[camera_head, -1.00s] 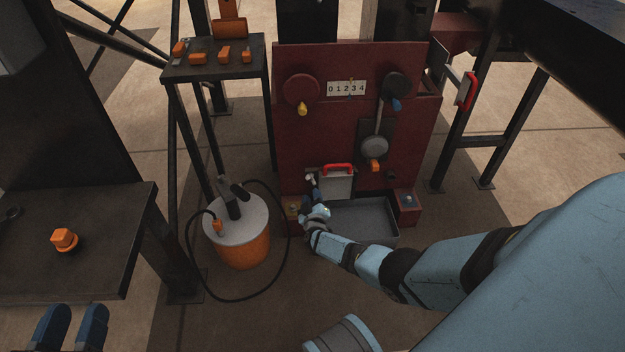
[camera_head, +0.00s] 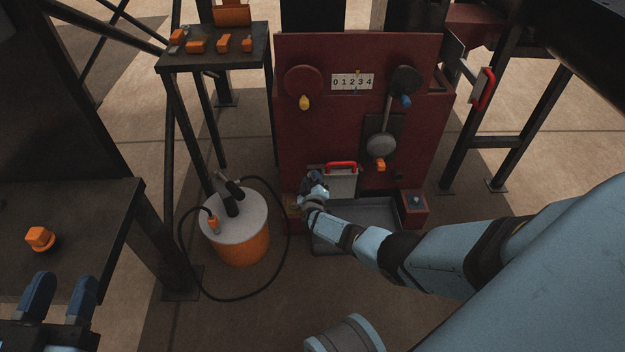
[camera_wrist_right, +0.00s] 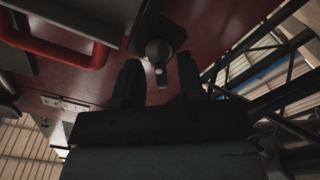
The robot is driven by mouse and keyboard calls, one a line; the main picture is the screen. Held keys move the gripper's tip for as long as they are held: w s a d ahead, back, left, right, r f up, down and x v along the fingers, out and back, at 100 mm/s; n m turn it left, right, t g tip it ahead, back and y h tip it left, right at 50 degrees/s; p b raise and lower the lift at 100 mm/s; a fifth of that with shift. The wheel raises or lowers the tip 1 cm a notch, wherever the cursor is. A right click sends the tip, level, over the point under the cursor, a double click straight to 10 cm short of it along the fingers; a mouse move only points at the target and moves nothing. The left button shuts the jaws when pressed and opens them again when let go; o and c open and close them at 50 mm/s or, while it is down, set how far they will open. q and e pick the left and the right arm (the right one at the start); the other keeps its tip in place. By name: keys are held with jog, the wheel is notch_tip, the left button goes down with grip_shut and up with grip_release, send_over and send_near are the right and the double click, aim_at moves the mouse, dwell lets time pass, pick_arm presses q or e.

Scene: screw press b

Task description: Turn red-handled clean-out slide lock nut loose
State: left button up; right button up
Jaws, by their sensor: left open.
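The clean-out slide (camera_head: 343,184) is a grey plate with a red handle (camera_head: 342,164), low on the front of the red press. Its red handle also shows at upper left in the right wrist view (camera_wrist_right: 62,52). A dark rounded knob with a pale end, seemingly the lock nut (camera_wrist_right: 159,52), is beside the slide. In the head view my right gripper (camera_head: 314,182) hides it. In the right wrist view my right gripper (camera_wrist_right: 159,78) is open, its fingers apart on either side of the knob's lower end; contact cannot be told. My left gripper (camera_head: 62,292) is open and empty at lower left.
A grey tray (camera_head: 372,243) lies below the slide. An orange drum (camera_head: 240,247) with a black hose stands left of the press. A dark table (camera_head: 90,215) is at left, and a small shelf (camera_head: 215,58) with orange parts is behind the drum.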

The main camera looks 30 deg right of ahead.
grip_shut()
pick_arm(q)
jog(key=shift+d, duration=0.1)
pick_arm(e)
jog(key=shift+n, duration=0.4)
jog(key=n, duration=0.8)
jog(key=n+p, duration=0.1)
jog(key=n, duration=0.3)
jog(key=shift+f+n, duration=0.3)
jog(key=shift+n, duration=0.1)
pick_arm(q)
jog(key=shift+s+f+n+y, duration=0.15)
jog(key=shift+n+y, duration=0.15)
jog(key=shift+n, duration=0.1)
pick_arm(e)
jog(key=n, duration=0.6)
jog(key=shift+d, duration=0.1)
jog(key=shift+n, duration=0.3)
